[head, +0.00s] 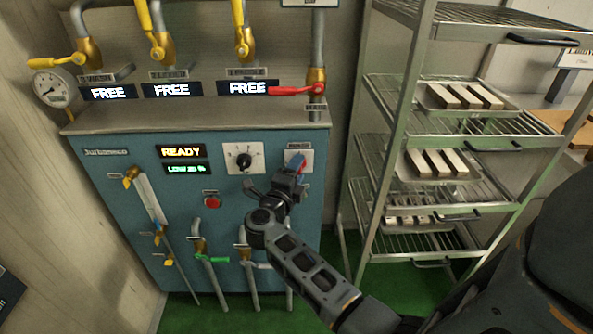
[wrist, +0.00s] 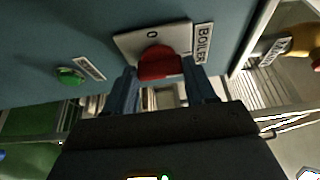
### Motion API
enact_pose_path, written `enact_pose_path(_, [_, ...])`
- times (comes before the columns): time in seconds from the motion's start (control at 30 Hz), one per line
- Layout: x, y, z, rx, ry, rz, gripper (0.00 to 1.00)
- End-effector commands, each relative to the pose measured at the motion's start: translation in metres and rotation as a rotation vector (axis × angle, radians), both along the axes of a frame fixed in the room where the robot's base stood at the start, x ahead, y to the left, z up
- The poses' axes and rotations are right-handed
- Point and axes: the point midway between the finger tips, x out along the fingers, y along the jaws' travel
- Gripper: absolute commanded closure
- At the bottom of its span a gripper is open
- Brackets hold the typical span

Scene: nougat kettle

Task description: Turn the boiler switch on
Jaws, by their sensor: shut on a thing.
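The boiler switch is a red knob (wrist: 158,64) on a pale plate (wrist: 126,42) marked "0", beside a label reading BOILER (wrist: 203,42). My gripper (head: 293,178) also shows at the panel in the head view. The fingers hide part of the knob, so its exact pointing is hard to tell.
The blue machine (head: 110,172) shows READY (head: 180,152), a black dial (head: 243,158) and a red button (head: 213,201). A green button (wrist: 70,76) is near the switch. Pipes with valves stand below. A metal rack (head: 352,200) with trays stands close on the right.

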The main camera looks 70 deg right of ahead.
Motion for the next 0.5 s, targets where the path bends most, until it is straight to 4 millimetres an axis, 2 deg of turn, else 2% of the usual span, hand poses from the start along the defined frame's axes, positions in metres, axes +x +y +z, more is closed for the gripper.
enact_pose_path(0.3, [-0.0012,-0.0002,-0.0016,0.003,-0.002,-0.002,0.75])
enact_pose_path(0.33, [-0.0012,-0.0002,-0.0016,0.003,-0.002,-0.002,0.43])
enact_pose_path(0.5, [-0.0008,-0.0001,-0.0012,0.002,-0.001,-0.001,0.27])
